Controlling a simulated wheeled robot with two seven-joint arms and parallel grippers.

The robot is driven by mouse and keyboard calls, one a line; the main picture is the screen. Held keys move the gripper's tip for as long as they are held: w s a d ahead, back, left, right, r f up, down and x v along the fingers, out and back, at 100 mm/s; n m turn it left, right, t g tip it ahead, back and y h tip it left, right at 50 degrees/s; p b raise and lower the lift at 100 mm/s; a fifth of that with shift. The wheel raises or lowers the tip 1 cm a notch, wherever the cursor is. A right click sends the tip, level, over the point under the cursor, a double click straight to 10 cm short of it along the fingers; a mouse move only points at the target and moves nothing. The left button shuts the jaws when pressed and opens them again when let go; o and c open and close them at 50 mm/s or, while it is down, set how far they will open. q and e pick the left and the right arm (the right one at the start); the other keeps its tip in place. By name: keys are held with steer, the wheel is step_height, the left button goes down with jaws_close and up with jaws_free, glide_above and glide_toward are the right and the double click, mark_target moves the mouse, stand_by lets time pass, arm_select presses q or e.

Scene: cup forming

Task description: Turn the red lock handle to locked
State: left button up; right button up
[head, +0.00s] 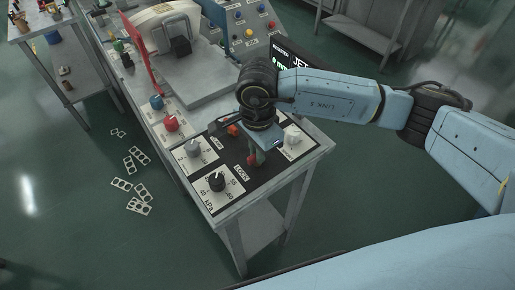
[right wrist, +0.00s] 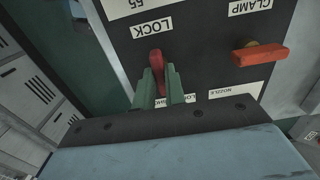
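The red lock handle (right wrist: 157,64) stands on the black panel under the LOCK label (right wrist: 152,27) in the right wrist view. It points roughly up and down in that picture. The two green fingers of my right gripper (right wrist: 162,88) lie on either side of it and seem to press on it. In the head view my right gripper (head: 257,152) reaches down to the panel, and a bit of the red handle (head: 251,161) shows beside it. The lower part of the handle and part of a small label are hidden by the fingers. My left gripper is out of view.
A red clamp handle (right wrist: 260,54) lies crosswise beside the lock handle. A black dial (head: 217,181), a grey knob (head: 193,148) and a pale knob (head: 292,136) surround the spot on the panel. A dark display (head: 291,58) stands behind my right wrist.

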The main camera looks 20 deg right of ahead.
jaws_close()
steer(key=m+b, duration=0.2)
steer(key=m, duration=0.1)
steer(key=shift+f, duration=0.1)
steer(key=m+b, duration=0.3)
steer(key=m, duration=0.2)
steer(key=shift+m, duration=0.4)
steer(key=m+b, duration=0.2)
steer(key=m, duration=0.2)
steer(key=shift+m, duration=0.3)
steer(key=shift+m+b, duration=0.7)
steer(key=shift+m, duration=1.5)
